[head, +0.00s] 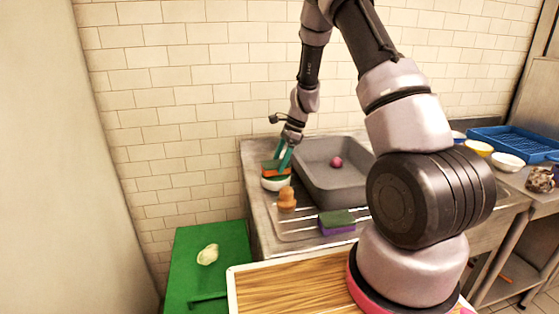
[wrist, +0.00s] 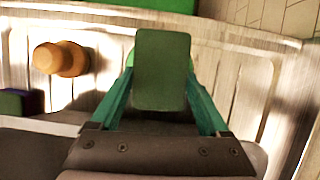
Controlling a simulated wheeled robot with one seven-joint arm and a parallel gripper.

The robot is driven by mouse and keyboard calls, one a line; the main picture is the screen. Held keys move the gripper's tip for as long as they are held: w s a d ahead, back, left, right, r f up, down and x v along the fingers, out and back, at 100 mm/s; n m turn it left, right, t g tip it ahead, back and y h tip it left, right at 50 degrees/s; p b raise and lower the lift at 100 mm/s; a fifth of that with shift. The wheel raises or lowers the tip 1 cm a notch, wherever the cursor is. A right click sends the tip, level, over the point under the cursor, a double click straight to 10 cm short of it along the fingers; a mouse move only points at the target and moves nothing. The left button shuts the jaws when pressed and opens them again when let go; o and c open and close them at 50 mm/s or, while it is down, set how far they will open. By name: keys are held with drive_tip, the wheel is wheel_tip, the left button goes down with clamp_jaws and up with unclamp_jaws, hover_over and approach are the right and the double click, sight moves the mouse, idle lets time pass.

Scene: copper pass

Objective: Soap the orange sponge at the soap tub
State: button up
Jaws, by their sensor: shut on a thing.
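My gripper (head: 283,155) is shut on the orange sponge (head: 272,168), which has a dark green pad on top. In the wrist view the sponge's green face (wrist: 160,70) sits between my teal fingers, and its orange body is hidden. The soap tub (head: 275,185) is a small white round tub on the left end of the metal counter. The sponge is directly over the tub's opening; I cannot tell whether it touches the soap. In the wrist view the sponge hides most of the tub.
A grey sink basin (head: 340,183) holding a pink round thing (head: 336,162) is right of the tub. An orange-brown knobbed object (head: 287,199) and a purple-and-green sponge (head: 337,222) stand in front. A green board (head: 215,262) lies at lower left, beside a tray of straw-coloured strands (head: 232,285).

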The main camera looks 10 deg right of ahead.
sight(279, 163)
drive_tip(key=shift+f, duration=0.55)
idle(1.7)
drive_tip(key=shift+r, duration=0.1)
drive_tip(key=shift+r, duration=3.45)
